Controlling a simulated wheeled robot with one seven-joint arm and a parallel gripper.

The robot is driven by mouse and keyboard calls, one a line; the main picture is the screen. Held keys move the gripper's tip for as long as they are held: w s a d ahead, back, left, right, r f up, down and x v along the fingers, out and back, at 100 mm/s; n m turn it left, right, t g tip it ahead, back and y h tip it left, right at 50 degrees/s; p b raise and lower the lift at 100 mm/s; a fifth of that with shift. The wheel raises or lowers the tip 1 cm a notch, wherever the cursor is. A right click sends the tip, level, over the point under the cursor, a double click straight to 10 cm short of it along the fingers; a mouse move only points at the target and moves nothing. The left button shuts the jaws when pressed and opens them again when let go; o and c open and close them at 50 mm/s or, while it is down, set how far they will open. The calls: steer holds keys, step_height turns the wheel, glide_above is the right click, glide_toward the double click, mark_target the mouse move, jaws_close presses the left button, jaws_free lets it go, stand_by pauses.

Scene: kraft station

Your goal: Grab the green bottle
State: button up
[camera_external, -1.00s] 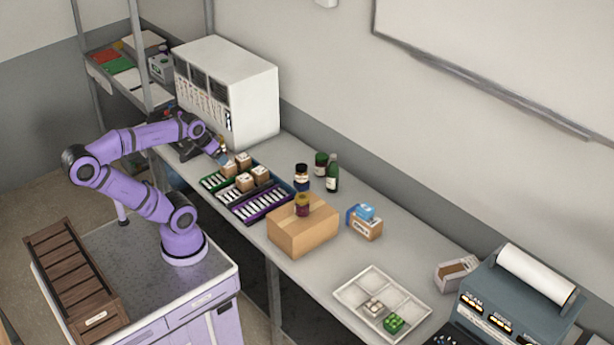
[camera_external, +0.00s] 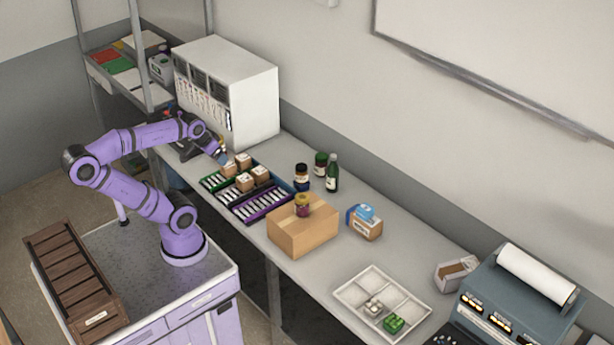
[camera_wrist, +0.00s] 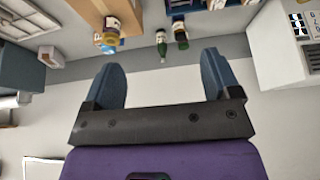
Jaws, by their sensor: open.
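The tall green bottle (camera_external: 332,173) stands upright on the bench near the wall in the external view. It also shows small near the top centre of the wrist view (camera_wrist: 161,44). My gripper (camera_external: 224,157) is open and empty, above the bench left of the bottle and by the white cabinet. In the wrist view my two blue fingers (camera_wrist: 161,72) are spread apart with nothing between them. The bottle is well beyond the fingertips.

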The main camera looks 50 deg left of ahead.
steer(key=shift+c, duration=1.4)
